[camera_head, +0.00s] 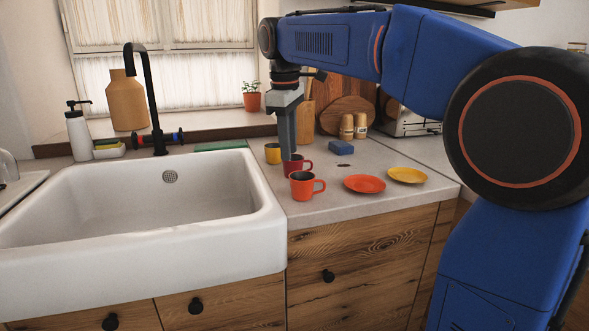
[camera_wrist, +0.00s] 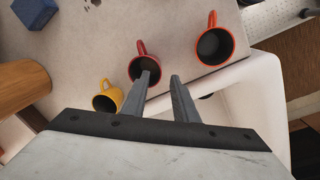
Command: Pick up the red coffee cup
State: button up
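The red coffee cup (camera_head: 304,166) stands on the counter between a yellow cup (camera_head: 272,153) behind it and an orange-red cup (camera_head: 301,187) in front. In the wrist view the red cup (camera_wrist: 136,71) has its handle pointing up. My gripper (camera_head: 287,155) points down at the red cup and partly hides it. In the wrist view my gripper (camera_wrist: 162,77) is open, its two fingers apart. One fingertip overlaps the cup's opening and the other lies outside its rim at the right. Whether a finger touches the cup cannot be told.
The white sink (camera_head: 267,190) lies close left of the cups. A red-orange saucer (camera_head: 364,184), a yellow saucer (camera_head: 407,175) and a blue sponge (camera_head: 341,147) are to the right. A wooden utensil holder (camera_head: 305,122) stands behind my gripper.

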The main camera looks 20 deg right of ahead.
aim_at(289, 166)
jog(key=shift+w+d+f, duration=0.1)
jog(key=shift+w+f, duration=0.05)
jog(key=shift+f, duration=0.95)
jog(key=shift+w+d+f, duration=0.1)
jog(key=shift+w+f, duration=0.05)
jog(key=shift+f, duration=0.9)
jog(key=shift+w+f, duration=0.15)
jog(key=shift+f, duration=0.95)
grip_shut()
